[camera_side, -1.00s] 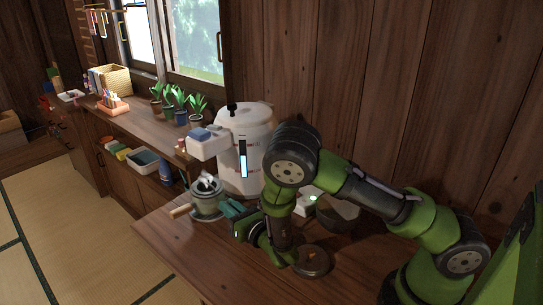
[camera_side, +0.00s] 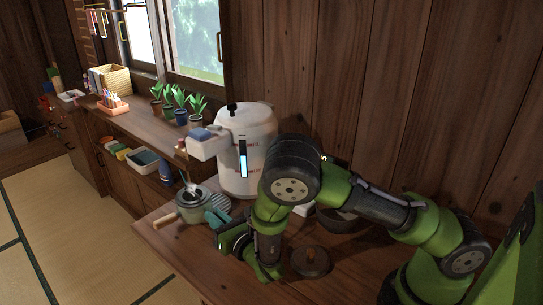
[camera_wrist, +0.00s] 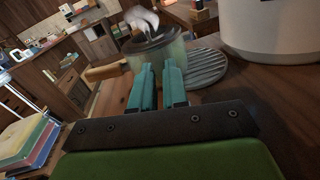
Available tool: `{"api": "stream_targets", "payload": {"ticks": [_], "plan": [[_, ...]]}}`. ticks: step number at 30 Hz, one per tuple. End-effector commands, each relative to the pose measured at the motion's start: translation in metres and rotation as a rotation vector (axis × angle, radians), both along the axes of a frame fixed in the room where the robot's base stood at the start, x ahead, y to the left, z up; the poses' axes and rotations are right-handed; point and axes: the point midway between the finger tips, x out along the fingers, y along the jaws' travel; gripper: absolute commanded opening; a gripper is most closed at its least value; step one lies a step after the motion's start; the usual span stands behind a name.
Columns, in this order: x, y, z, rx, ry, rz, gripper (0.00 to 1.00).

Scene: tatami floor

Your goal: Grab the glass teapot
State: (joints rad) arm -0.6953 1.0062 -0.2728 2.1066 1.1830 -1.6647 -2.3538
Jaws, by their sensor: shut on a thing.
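The glass teapot (camera_side: 193,211) has a dark lid with a pale, shiny knob and a wooden side handle (camera_side: 165,221). It is near the left end of the wooden counter. It also shows in the wrist view (camera_wrist: 157,55), directly beyond my fingertips, with the handle (camera_wrist: 104,72) pointing left. My gripper (camera_side: 214,219) has teal fingers (camera_wrist: 159,75), close together and shut at the near side of the teapot. The exact gripped part is hidden behind the fingertips. I cannot tell if the teapot's base is clear of the counter.
A ribbed round plate (camera_wrist: 205,68) lies bare just right of the teapot. A large white dispenser (camera_side: 256,150) stands behind it. A dark lidded dish (camera_side: 310,262) and a dark bowl (camera_side: 337,219) are to the right. The counter's front edge is close to the teapot.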

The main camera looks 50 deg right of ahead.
Motion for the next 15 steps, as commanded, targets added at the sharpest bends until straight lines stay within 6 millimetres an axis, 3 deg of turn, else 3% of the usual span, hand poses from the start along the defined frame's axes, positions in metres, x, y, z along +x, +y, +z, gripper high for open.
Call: {"api": "stream_targets", "payload": {"ticks": [4, 5, 10, 15], "plan": [[0.0003, 0.0008, 0.0007, 0.001, -0.002, 0.002, 0.00], [0.0003, 0.0008, 0.0007, 0.001, -0.003, 0.003, 0.19], [0.0003, 0.0004, 0.0006, 0.001, -0.001, 0.002, 0.44], [0.0001, 0.0000, 0.0003, 0.001, -0.001, 0.001, 0.44]]}}
